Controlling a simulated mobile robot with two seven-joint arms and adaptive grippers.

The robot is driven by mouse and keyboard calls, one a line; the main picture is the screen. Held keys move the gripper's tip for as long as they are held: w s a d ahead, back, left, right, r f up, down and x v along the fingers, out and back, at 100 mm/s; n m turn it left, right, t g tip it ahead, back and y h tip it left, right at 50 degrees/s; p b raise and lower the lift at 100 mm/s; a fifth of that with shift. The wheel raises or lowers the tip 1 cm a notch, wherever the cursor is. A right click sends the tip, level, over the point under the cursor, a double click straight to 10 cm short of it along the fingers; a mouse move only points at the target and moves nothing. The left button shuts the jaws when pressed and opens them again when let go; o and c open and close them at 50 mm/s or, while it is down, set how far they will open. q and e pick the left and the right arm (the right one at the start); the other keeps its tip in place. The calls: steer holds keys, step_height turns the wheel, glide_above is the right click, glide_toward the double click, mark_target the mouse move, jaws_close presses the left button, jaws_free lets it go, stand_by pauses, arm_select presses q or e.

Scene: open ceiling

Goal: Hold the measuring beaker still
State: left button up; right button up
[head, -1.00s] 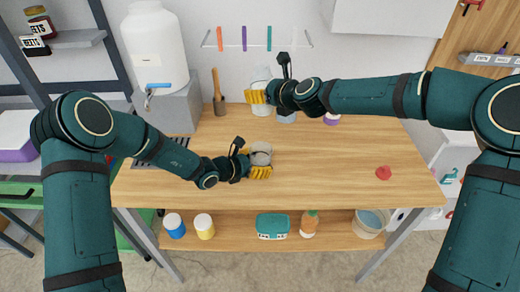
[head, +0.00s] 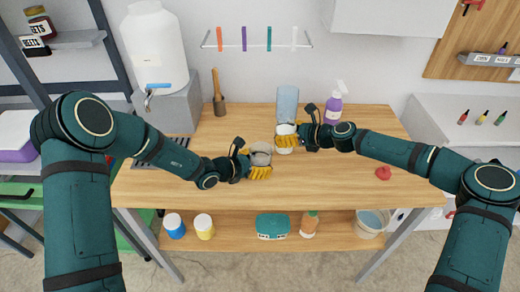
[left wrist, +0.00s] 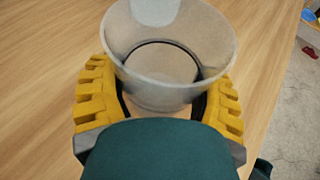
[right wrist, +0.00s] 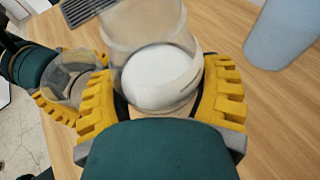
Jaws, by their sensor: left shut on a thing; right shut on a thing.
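The measuring beaker (head: 260,149), clear and wide-mouthed, stands upright near the middle of the workbench. My left gripper (head: 257,165) is shut around it. In the left wrist view the beaker (left wrist: 170,50) looks empty between the yellow fingers, with a dark ring low in it. My right gripper (head: 286,139) is shut on a second clear container (head: 285,129), just right of and behind the beaker. In the right wrist view this container (right wrist: 150,35) holds something white. The fingers hide parts of both vessels.
A tall bluish cylinder (head: 287,100) and a purple spray bottle (head: 333,106) stand behind my right gripper. A red object (head: 383,173) lies at the right of the bench (head: 330,185). A white tank (head: 155,48) with a tap stands at back left.

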mark_target(284, 125)
steer(key=shift+r, duration=0.25)
steer(key=shift+s+a+r+n+t+h, duration=0.2)
steer(key=shift+r+n+t+h, duration=0.1)
steer(key=shift+r+n+h, duration=0.45)
steer(key=shift+s+a+r+n+t+h, duration=0.1)
steer(key=shift+a+r+n+t+h, duration=0.15)
steer(key=shift+r+n, duration=0.5)
steer(key=shift+s+a+r+n+t+h, duration=0.15)
steer(key=shift+s+a+n+t+h, duration=0.1)
steer(key=shift+n+h, duration=0.15)
steer(key=shift+s+a+r+n+t+h, duration=0.2)
steer(key=shift+r+n+t+h, duration=0.1)
steer(key=shift+r+n, duration=0.25)
steer(key=shift+w+d+f+n+t, duration=0.1)
steer(key=shift+n+t, duration=0.2)
steer(key=shift+n, duration=0.05)
steer(key=shift+h, duration=0.4)
steer(key=shift+w+d+n+t, duration=0.25)
steer(key=shift+n+t, duration=0.15)
steer(key=shift+n, duration=0.3)
steer(key=shift+f+h, duration=0.25)
steer(key=shift+h, duration=0.05)
steer(key=shift+d+f+n+t, duration=0.1)
steer(key=shift+f+n+t, duration=0.35)
steer(key=shift+f, duration=0.85)
